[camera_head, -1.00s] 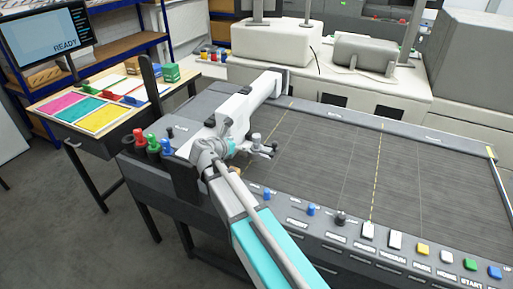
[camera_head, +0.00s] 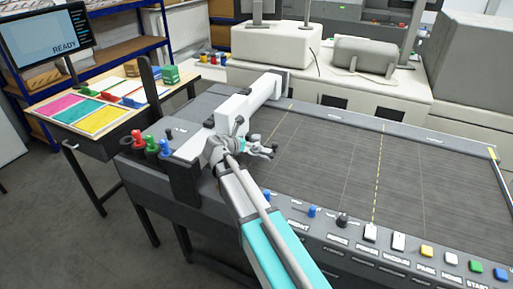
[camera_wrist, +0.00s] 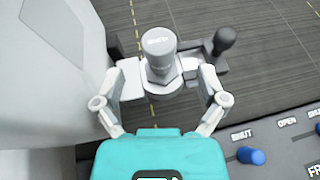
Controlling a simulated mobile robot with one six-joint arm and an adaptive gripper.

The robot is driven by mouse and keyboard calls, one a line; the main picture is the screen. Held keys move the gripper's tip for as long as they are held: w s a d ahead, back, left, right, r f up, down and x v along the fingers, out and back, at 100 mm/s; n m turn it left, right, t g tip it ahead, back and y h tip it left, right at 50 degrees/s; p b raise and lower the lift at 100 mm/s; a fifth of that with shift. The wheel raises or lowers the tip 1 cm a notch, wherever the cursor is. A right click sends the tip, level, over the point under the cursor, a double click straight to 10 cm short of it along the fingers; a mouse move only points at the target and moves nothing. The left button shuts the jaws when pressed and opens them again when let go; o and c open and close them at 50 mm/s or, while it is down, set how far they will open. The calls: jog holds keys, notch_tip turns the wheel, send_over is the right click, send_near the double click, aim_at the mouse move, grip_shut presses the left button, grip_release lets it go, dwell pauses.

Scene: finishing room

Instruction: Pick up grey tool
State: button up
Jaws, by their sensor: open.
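The grey tool (camera_wrist: 158,45) shows in the wrist view as an upright grey cylinder with a round, lettered top and a wider faceted collar below. My gripper (camera_wrist: 161,76) is open, with one finger on each side of the collar. Whether the pads touch it I cannot tell. A dark ball-ended lever (camera_wrist: 224,40) stands just right of the tool. In the head view my gripper (camera_head: 236,148) is at the white carriage on the left part of the cutting table, and my own wrist hides much of the tool there.
A red tool (camera_head: 137,138), a green tool (camera_head: 151,146) and a blue tool (camera_head: 164,148) stand at the table's left end. The white gantry beam (camera_head: 254,96) rises close beside my gripper. The control panel (camera_head: 395,257) lines the front edge. The dark bed (camera_head: 335,150) is clear.

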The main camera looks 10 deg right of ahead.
aim_at(253, 139)
jog(key=shift+b+x, duration=0.9)
jog(key=shift+x, duration=1.65)
jog(key=c, duration=1.3)
jog(key=shift+o, duration=0.2)
jog(key=shift+r, duration=0.1)
notch_tip(253, 139, up, 10)
jog(key=p, duration=1)
